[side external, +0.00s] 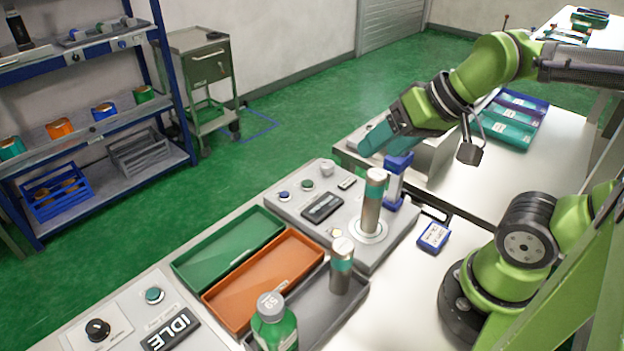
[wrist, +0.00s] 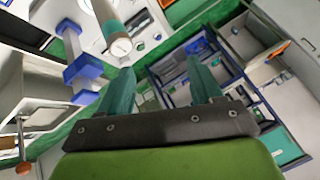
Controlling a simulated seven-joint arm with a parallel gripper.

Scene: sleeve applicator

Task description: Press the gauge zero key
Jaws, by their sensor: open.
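My gripper (side external: 372,138) has two teal fingers, and it is raised above the back edge of the grey instrument panel (side external: 285,212). In the wrist view, my gripper (wrist: 160,88) shows its fingers spread apart with nothing between them. The panel carries a dark display (side external: 322,207), a dark blue button (side external: 283,195), another small button (side external: 308,184), a pale knob (side external: 327,169) and a small yellowish button (side external: 336,232). I cannot tell which of these is the gauge zero key; the lettering is too small. No finger touches any button.
A steel post with a teal band (side external: 372,205) stands on the panel, near a blue-and-white stand (side external: 395,182). A similar cylinder (side external: 341,268) stands in a grey tray, beside orange (side external: 262,275) and green (side external: 228,246) trays. A blue box (side external: 433,237) lies right of the panel.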

